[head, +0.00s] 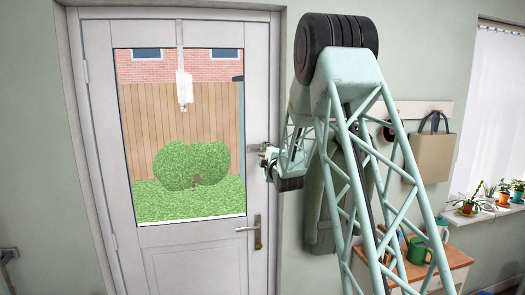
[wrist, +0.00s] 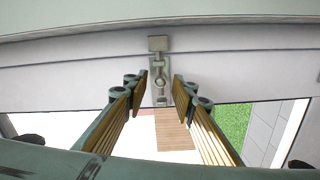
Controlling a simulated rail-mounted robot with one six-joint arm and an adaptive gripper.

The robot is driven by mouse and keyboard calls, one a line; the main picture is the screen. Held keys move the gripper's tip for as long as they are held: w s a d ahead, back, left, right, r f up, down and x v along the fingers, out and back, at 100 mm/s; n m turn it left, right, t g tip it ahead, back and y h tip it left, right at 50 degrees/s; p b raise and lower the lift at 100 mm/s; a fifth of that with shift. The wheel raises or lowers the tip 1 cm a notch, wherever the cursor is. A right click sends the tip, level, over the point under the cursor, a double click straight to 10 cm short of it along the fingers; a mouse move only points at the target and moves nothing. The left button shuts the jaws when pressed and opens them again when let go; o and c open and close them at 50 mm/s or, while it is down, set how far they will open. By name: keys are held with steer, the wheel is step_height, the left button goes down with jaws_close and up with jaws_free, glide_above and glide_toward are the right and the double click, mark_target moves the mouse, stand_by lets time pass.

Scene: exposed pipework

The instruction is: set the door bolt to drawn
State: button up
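The door bolt (wrist: 159,68) is a small metal fitting on the pale door (wrist: 80,80), with a square piece (wrist: 158,43) in line with it on the frame side. A round knob shows on the bolt, but whether it is drawn or shot is too small to tell. My gripper (wrist: 160,88) is open, with one finger on each side of the bolt in the wrist view. Nothing is between its pads but the bolt beyond, and contact cannot be told. In the head view my gripper (head: 268,158) is at the door's right edge and mostly hides the bolt.
The door's lever handle (head: 250,228) is below my gripper. A brown bag (head: 433,155) hangs on the wall rack at right. A wooden stand with a green watering can (head: 418,250) and a windowsill with potted plants (head: 485,200) are further right.

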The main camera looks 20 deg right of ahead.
mark_target(263, 151)
steer(key=shift+x, duration=1.5)
jaws_close()
